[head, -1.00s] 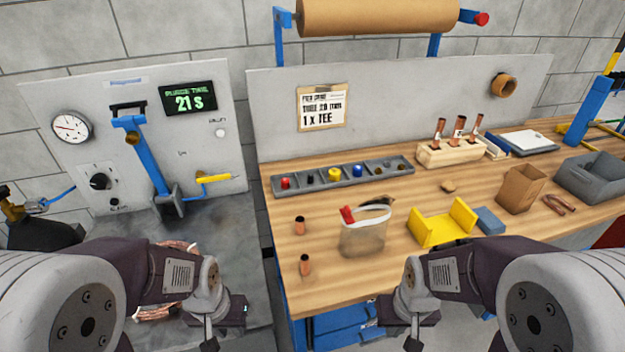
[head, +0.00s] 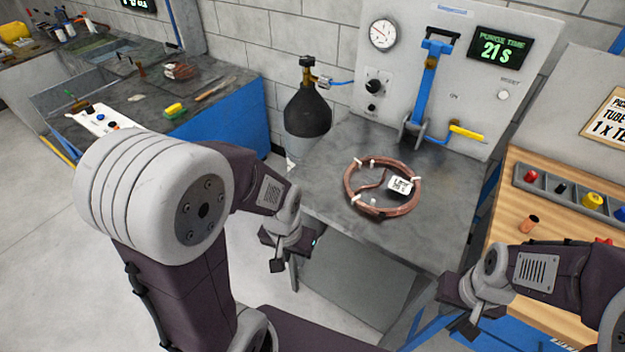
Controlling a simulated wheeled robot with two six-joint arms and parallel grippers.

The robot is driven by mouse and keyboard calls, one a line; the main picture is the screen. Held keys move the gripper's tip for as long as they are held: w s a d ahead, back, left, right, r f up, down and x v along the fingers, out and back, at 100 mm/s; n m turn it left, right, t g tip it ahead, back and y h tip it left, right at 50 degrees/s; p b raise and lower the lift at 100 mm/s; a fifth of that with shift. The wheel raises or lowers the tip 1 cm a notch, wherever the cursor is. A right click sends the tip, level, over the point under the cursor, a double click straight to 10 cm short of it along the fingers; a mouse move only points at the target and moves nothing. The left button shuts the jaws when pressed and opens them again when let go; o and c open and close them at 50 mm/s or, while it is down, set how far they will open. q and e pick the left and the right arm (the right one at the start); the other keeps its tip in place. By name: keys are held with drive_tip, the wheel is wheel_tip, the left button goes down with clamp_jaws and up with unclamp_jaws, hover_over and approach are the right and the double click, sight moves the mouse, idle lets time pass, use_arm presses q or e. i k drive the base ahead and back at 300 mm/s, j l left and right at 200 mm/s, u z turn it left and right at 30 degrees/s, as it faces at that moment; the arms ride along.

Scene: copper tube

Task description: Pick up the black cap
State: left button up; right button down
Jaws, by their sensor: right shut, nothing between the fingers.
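A small black cap (head: 561,187) sits in a compartment of the grey parts tray (head: 541,189) on the wooden bench at the right, between a red cap (head: 531,176) and a yellow cap (head: 592,200). My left gripper (head: 277,262) hangs in front of the grey table's left corner, far from the tray. Its jaws are seen edge-on, so their opening is unclear. My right gripper (head: 462,322) is shut and empty, low in front of the wooden bench and left of the tray.
A copper coil (head: 411,200) with a white label lies on the grey table (head: 330,205), below the purge panel with gauge and lever. A black gas cylinder (head: 307,110) stands at its left. A copper piece (head: 529,224) stands on the wooden bench. Another bench (head: 215,117) is at the far left.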

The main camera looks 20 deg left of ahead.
sight(561, 186)
drive_tip(key=i+l+z, duration=0.1)
drive_tip(key=l+z, duration=0.2)
drive_tip(key=z, duration=0.15)
drive_tip(key=i+l+z, duration=0.1)
drive_tip(key=l+z, duration=0.2)
drive_tip(key=z, duration=0.15)
